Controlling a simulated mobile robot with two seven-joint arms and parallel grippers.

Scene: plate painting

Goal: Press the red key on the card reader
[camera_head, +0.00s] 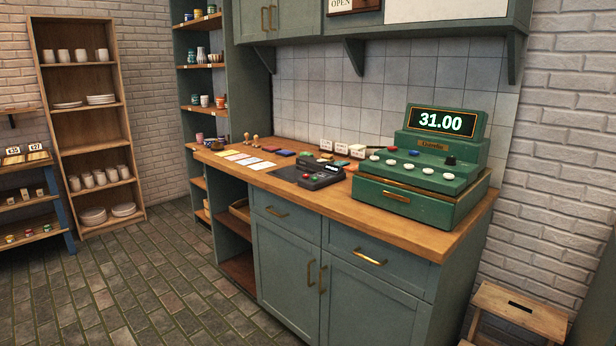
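The card reader (309,174) is a small dark terminal lying on the wooden counter, left of the green cash register. A small red key (306,177) shows on its upper face, close to a green one. The reader's keys are too small to make out in detail. Neither of my grippers is in view, and nothing covers the reader.
The green cash register (425,165) displays 31.00 and stands right of the reader on the counter (400,226). Paper cards (245,160), ink pads and stamps lie to the left. Cabinets fill the space below. The brick floor (150,280) in front is clear; a wooden stool (520,310) stands right.

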